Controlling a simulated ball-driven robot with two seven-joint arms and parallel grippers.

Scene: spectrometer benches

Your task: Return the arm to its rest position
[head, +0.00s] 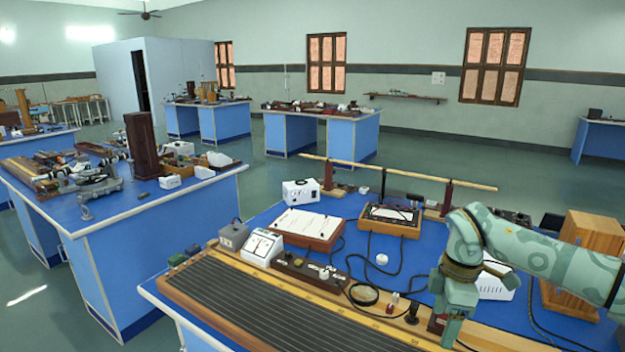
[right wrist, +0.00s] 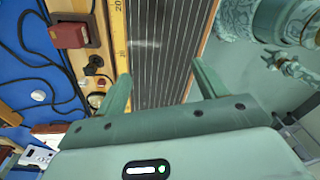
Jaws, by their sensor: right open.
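My right arm, pale green, reaches in from the right edge of the head view. Its gripper (head: 453,322) points down over the front bench, near the long wire board (head: 270,305) with its yellow scale. In the right wrist view the two fingers of the right gripper (right wrist: 160,88) stand wide apart with nothing between them. Beyond them lies the dark ribbed face of the wire board (right wrist: 172,40). How high the fingertips are above the board is hard to tell. My left gripper is not in view.
The front bench (head: 262,215) holds a white meter (head: 262,247), a wooden-framed panel (head: 308,228), loose black cables (head: 400,268) and a wooden box (head: 590,240) near the arm. A long wooden rod (head: 395,172) spans raised supports behind. Floor shows between benches.

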